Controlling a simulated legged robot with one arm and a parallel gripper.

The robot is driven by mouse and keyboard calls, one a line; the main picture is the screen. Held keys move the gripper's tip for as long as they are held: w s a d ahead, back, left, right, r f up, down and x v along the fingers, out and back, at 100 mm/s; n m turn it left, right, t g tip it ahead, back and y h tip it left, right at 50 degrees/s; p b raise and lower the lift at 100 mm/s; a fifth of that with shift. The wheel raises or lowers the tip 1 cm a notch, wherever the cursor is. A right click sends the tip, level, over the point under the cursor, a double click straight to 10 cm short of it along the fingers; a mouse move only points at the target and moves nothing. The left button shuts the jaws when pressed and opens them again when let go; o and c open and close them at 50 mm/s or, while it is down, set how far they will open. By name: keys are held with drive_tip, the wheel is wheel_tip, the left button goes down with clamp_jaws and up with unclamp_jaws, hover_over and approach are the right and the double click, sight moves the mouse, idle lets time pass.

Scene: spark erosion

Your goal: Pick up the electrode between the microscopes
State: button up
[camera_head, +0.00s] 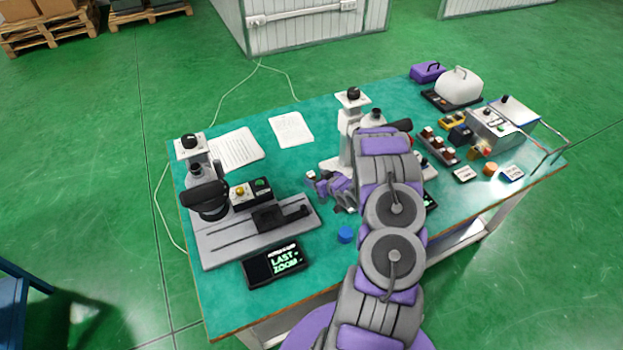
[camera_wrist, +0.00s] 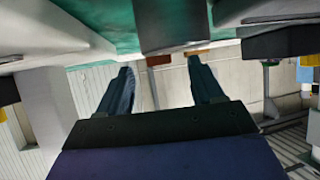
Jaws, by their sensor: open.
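My gripper (camera_head: 333,188) is low over the teal table, between the left microscope (camera_head: 207,190) and the right microscope (camera_head: 350,130). My arm covers part of the right one. In the wrist view, my gripper (camera_wrist: 160,70) is open, its two dark fingers apart with nothing held between them. A dark grey block (camera_wrist: 172,25) stands beyond the fingertips, near the top middle of that view; it may be the electrode, but I cannot tell for sure. In the head view I cannot make out the electrode clearly near my gripper.
A blue round piece (camera_head: 345,235) lies in front of my gripper. A dark display (camera_head: 275,264) lies at the front left. Two paper sheets (camera_head: 291,130) lie at the back. Control boxes and small parts fill the right end, with a white case (camera_head: 459,86) behind.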

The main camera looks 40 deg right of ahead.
sight(313, 176)
drive_tip(key=x, duration=0.4)
drive_tip(key=shift+w+d+f+b, duration=0.2)
drive_tip(key=shift+f+b, duration=0.1)
drive_tip(key=shift+b, duration=0.1)
drive_tip(key=shift+w+d, duration=0.15)
drive_tip(key=shift+w, duration=0.05)
drive_tip(key=shift+a, duration=0.25)
drive_tip(key=c, duration=0.6)
drive_tip(key=shift+s+d, duration=0.1)
clamp_jaws()
